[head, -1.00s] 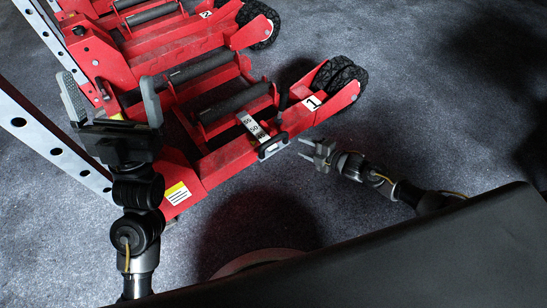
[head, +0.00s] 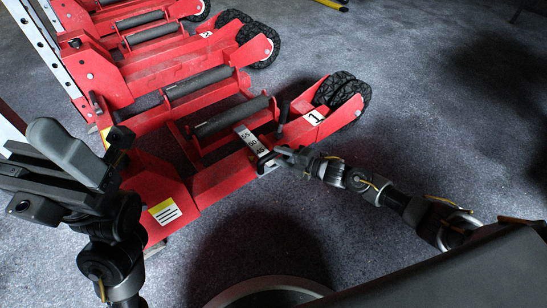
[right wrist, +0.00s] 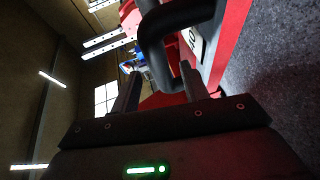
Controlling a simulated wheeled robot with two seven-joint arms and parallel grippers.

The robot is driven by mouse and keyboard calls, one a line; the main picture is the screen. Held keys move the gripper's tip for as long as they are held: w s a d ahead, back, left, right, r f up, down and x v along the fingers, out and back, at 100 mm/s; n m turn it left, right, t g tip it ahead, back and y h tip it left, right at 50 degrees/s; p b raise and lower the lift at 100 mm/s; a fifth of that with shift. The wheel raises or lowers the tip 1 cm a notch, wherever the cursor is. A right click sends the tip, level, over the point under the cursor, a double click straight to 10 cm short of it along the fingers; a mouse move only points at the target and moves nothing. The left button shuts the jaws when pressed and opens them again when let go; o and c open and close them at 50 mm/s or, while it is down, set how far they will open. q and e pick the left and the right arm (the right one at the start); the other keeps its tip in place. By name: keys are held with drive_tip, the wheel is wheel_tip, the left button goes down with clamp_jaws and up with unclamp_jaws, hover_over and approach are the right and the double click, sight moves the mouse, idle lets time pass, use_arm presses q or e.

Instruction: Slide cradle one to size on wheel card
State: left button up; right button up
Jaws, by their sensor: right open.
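Cradle one is the red frame with the white "1" label (head: 314,117), black rollers (head: 230,117) and a numbered scale strip (head: 250,139). A black loop handle (head: 266,164) sits at the strip's near end. My right gripper (head: 284,153) is at this handle, open. In the right wrist view the dark handle bar (right wrist: 152,35) shows ahead of and between the open fingers (right wrist: 158,88); contact cannot be told. A white and yellow card (head: 165,211), possibly the wheel card, is on the red housing; its text is unreadable. My left gripper (head: 50,178) is open and empty at left.
More red cradles, one labelled "2" (head: 206,34), stand behind cradle one. Black wheels (head: 343,95) sit at its right end. A perforated metal post (head: 45,48) rises at the left. The grey floor (head: 440,110) to the right is clear.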

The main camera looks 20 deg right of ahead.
sight(277, 155)
drive_tip(key=shift+b+x, duration=0.55)
drive_tip(key=shift+x, duration=1.3)
clamp_jaws()
